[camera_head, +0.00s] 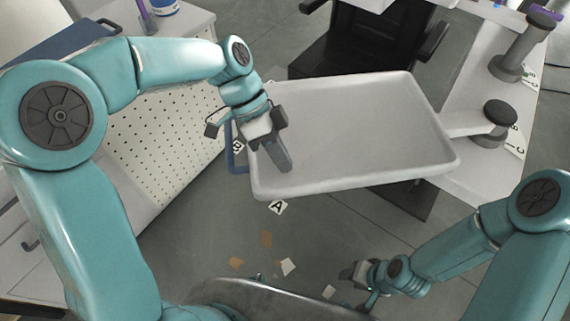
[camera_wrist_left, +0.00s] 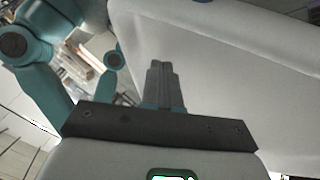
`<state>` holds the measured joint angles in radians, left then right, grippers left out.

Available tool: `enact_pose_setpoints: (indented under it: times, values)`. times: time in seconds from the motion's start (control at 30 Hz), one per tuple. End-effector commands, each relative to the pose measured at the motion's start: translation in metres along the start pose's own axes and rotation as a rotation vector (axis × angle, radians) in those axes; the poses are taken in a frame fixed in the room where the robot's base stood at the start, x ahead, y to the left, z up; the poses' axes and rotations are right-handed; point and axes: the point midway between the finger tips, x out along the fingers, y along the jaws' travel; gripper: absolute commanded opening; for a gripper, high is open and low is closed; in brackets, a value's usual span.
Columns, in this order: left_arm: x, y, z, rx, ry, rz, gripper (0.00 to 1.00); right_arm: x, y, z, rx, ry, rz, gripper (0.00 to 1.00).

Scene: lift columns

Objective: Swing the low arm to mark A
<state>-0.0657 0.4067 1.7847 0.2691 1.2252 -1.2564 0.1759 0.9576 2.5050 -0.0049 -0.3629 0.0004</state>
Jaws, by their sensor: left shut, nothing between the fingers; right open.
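A pale grey tray (camera_head: 350,120), the swinging arm's broad end, reaches left from a short dark column (camera_head: 500,115) on the right. A blue handle (camera_head: 231,150) sticks out from its left edge. Mark A (camera_head: 278,207) is a white tag just below the tray's near left corner. My left gripper (camera_head: 284,162) is shut and empty, over the tray's left edge, right of the handle; contact cannot be told. In the left wrist view its fingers (camera_wrist_left: 166,85) lie beside the tray's pale side (camera_wrist_left: 225,70). My right gripper (camera_head: 350,274) is open, low at the bottom.
A white perforated panel (camera_head: 170,125) stands on the left. A black chair (camera_head: 370,45) is behind the tray. A second, taller column (camera_head: 525,45) stands on the right bench. Small orange and white scraps (camera_head: 265,239) lie on the otherwise clear floor below mark A.

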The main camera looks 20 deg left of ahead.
Motion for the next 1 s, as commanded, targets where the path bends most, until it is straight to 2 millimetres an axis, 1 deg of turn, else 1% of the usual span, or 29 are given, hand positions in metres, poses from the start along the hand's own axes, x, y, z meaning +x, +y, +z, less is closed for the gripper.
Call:
enact_pose_setpoints:
  times: [0.03,0.1,0.23,0.73,1.0]
  values:
    - [0.002,0.008,-0.001,0.002,0.000,-0.001,0.00,-0.003,-0.001,0.000,0.000,0.000,0.000,0.43]
    - [0.006,0.015,-0.002,0.001,-0.001,-0.001,0.00,-0.004,-0.001,0.000,0.000,0.000,0.000,0.43]
    - [0.011,0.022,-0.002,0.001,-0.001,-0.002,0.00,-0.005,-0.002,0.000,0.000,0.000,0.000,0.43]
    - [0.013,0.023,-0.004,0.000,0.000,-0.002,0.00,-0.004,-0.002,0.000,0.000,0.000,0.000,0.43]
    - [0.019,0.027,-0.011,-0.004,0.003,-0.003,0.00,-0.002,-0.001,0.000,0.000,0.000,0.000,0.43]
